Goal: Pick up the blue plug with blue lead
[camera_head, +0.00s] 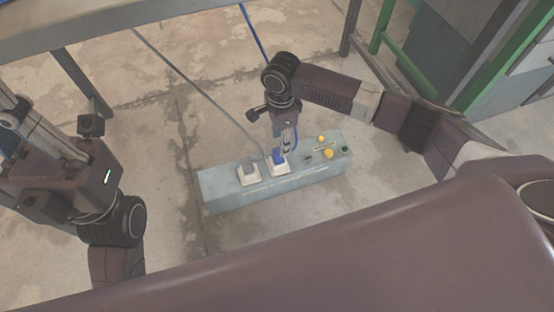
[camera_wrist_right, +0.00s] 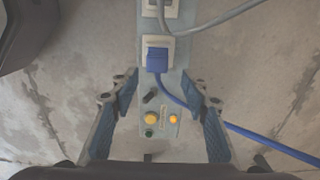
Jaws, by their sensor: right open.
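The blue plug (camera_head: 279,157) sits in a white socket (camera_head: 280,169) on top of a pale blue control box (camera_head: 222,197). In the right wrist view the blue plug (camera_wrist_right: 157,57) lies ahead of the fingertips, roughly centred between them, and its blue lead (camera_wrist_right: 196,111) runs off to the lower right. My right gripper (camera_head: 285,145) points down over the box at the plug, and its fingers partly cover the plug in the head view. In the wrist view the right gripper (camera_wrist_right: 167,88) is open with nothing between its pads. My left gripper (camera_head: 10,142) is partly visible at the left edge.
A second white socket with a grey plug (camera_head: 248,174) and grey lead (camera_head: 190,80) is to the left on the box. Yellow buttons (camera_head: 328,153), a dark knob (camera_head: 308,157) and a green button (camera_head: 344,150) are to the right. Concrete floor surrounds the box.

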